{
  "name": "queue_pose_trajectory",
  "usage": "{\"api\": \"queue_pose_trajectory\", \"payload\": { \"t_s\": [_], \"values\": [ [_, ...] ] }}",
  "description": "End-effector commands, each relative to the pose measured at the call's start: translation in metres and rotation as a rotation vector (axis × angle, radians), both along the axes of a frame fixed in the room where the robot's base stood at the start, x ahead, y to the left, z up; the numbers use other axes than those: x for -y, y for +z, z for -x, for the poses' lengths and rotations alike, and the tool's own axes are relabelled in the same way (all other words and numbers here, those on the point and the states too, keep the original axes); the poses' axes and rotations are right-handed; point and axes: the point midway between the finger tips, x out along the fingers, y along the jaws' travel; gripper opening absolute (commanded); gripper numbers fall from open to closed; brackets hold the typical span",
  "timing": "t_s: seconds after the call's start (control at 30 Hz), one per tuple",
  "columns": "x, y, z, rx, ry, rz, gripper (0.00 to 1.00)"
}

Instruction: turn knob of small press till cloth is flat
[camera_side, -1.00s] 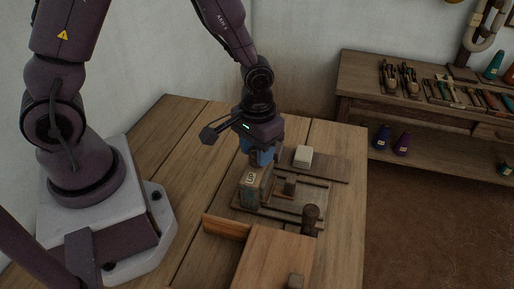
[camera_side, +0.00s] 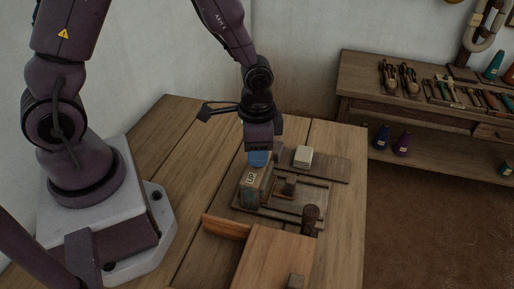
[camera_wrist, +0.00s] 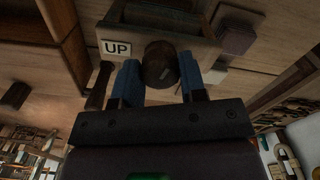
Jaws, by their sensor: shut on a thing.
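The small press is a worn box-like block (camera_side: 255,185) with a pale label on its front, on the wooden table. In the wrist view its face carries an "UP" label (camera_wrist: 117,48). A dark round knob (camera_wrist: 160,64) stands out from the press between my two blue fingers. My gripper (camera_side: 259,163) is at the back of the press in the side view. My gripper (camera_wrist: 160,78) is shut on the knob, a finger on each side. The knob is hidden in the side view. I cannot make out the cloth in either view.
A cream block (camera_side: 303,156) sits on a dark board behind the press. A dark upright handle (camera_side: 311,214) stands front right of it. A wooden box (camera_side: 272,258) is close in front. A tool shelf (camera_side: 430,100) stands at the right.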

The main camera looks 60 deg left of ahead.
Motion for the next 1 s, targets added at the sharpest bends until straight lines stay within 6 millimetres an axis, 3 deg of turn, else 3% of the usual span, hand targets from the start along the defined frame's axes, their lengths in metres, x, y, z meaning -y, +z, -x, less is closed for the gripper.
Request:
{"api": "queue_pose_trajectory", "payload": {
  "t_s": [0.4,1.0],
  "values": [
    [-0.0009,0.0002,0.0009,-0.005,-0.232,-0.001,0.15],
    [-0.001,0.0001,0.0011,-0.005,-0.283,-0.003,0.15]
  ]
}}
